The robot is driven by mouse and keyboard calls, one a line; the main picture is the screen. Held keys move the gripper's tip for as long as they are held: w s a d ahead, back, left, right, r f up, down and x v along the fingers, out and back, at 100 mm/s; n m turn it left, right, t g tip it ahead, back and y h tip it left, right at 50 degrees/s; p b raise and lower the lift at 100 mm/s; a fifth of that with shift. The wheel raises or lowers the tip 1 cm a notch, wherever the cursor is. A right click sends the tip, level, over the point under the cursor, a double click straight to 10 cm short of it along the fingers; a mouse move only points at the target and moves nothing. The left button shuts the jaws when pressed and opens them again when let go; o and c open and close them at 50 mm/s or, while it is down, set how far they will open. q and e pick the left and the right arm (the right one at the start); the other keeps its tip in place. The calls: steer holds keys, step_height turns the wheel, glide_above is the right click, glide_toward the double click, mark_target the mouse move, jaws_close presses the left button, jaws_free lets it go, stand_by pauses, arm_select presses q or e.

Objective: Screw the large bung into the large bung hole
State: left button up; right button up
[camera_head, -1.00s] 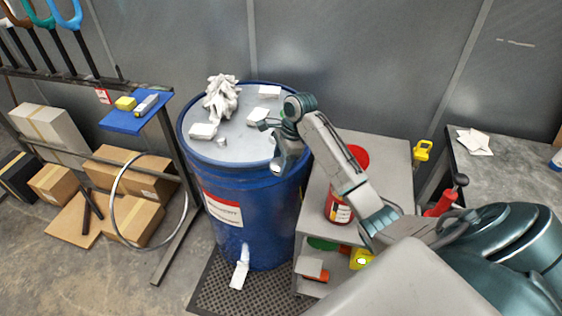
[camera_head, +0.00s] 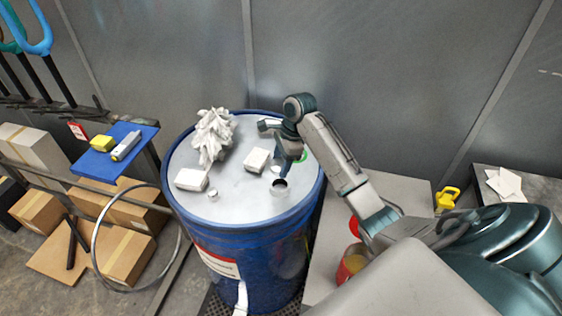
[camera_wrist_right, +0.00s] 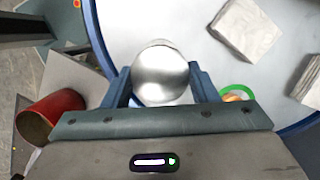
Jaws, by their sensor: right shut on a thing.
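My right gripper (camera_head: 284,158) is over the top of the blue drum (camera_head: 255,246), above its right part. In the right wrist view it is shut on a round silvery disc, the large bung (camera_wrist_right: 160,75), between the two blue-grey fingers. A dark open hole (camera_head: 280,186) with a raised rim, which looks like the large bung hole, shows in the drum lid (camera_head: 238,200), just below the gripper in the picture. In the wrist view the hole does not show. A small silvery plug (camera_head: 213,196) is on the lid's front part. My left gripper is out of view.
A crumpled white rag (camera_head: 213,136) and two white folded pads, left (camera_head: 191,180) and middle (camera_head: 257,160), lie on the lid. A green ring (camera_wrist_right: 236,92) is right of the gripper. A grey cart (camera_head: 395,185) with a red can (camera_wrist_right: 50,115) stands beside the drum.

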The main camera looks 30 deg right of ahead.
steer(key=shift+s+a+r, duration=0.2)
steer(key=shift+s, duration=0.05)
steer(key=shift+w+d+f, duration=0.1)
steer(key=shift+w+f, duration=0.05)
steer(key=shift+f, duration=0.05)
steer(key=shift+w+d+f, duration=0.1)
steer(key=shift+f, duration=2.25)
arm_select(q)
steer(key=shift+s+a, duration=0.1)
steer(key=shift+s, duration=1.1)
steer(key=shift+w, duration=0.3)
